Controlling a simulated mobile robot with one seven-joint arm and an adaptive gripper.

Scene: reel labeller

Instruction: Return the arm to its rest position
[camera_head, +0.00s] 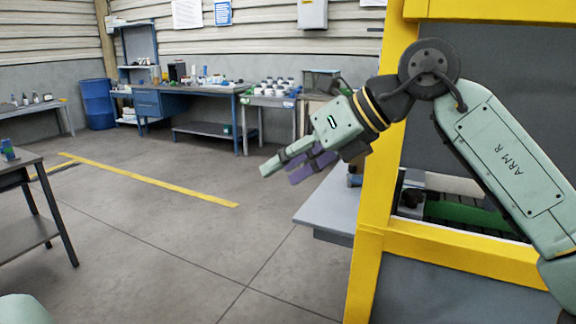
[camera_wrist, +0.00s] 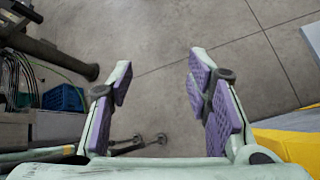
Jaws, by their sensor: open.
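My arm, pale green and marked "ARM R", reaches in from the right in the head view, in front of a yellow-framed machine (camera_head: 375,200). My gripper (camera_head: 285,172) points left and slightly down over the open floor, to the left of the machine. In the wrist view my gripper (camera_wrist: 160,90) has its two purple-padded fingers spread wide apart.
A grey ledge (camera_head: 325,212) juts from the machine below my gripper. A dark table (camera_head: 25,178) stands at the left. A blue workbench (camera_head: 190,98) and a blue barrel (camera_head: 97,103) stand at the back. The floor (camera_head: 150,240) between is clear, with a yellow line (camera_head: 150,180).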

